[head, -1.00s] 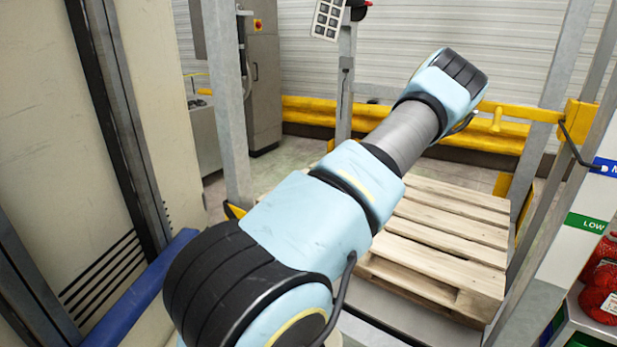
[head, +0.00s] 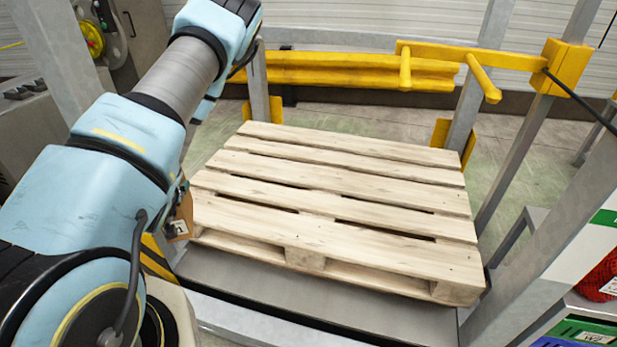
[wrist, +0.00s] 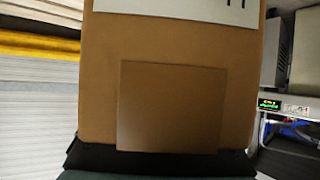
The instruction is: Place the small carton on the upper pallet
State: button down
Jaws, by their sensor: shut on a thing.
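The small carton (wrist: 170,45), brown with a white label, fills the middle of the wrist view. The dark edge of my gripper (wrist: 165,160) shows along the bottom of that view, shut on the carton. In the head view only a small brown part of the carton (head: 180,218) shows beside my forearm, by the pallet's left edge; my arm hides the rest. The wooden pallet (head: 340,210) lies bare on a grey platform. I cannot tell the gap between carton and pallet.
Yellow rails (head: 350,72) run behind the pallet, with metal posts at its back and right. A shelf with red netted goods (head: 600,275) stands at the right. The whole pallet top is free.

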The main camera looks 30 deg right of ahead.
jog(key=w+d+f+m+g+h+b, duration=0.1)
jog(key=w+d+f+m+h+b, duration=0.15)
jog(key=d, duration=0.45)
jog(key=w+d+f+m+h+b, duration=0.1)
jog(key=w+d+f, duration=0.1)
jog(key=d+f, duration=0.35)
jog(key=w+d+f+m+g+h+b, duration=0.1)
jog(key=w+d+m+h+b, duration=0.1)
jog(key=d, duration=0.6)
jog(key=s+d+f+m+g+h+b, duration=0.2)
jog(key=d+f+m+g+b, duration=0.1)
jog(key=d, duration=0.9)
jog(key=s+d+f+m+g+h+b, duration=0.2)
jog(key=d+m+b, duration=0.1)
jog(key=d, duration=0.9)
notch_tip(320, 180, down, 7)
jog(key=b, duration=0.5)
jog(key=shift+w+r, duration=0.15)
jog(key=shift+w, duration=0.05)
jog(key=shift+f, duration=0.55)
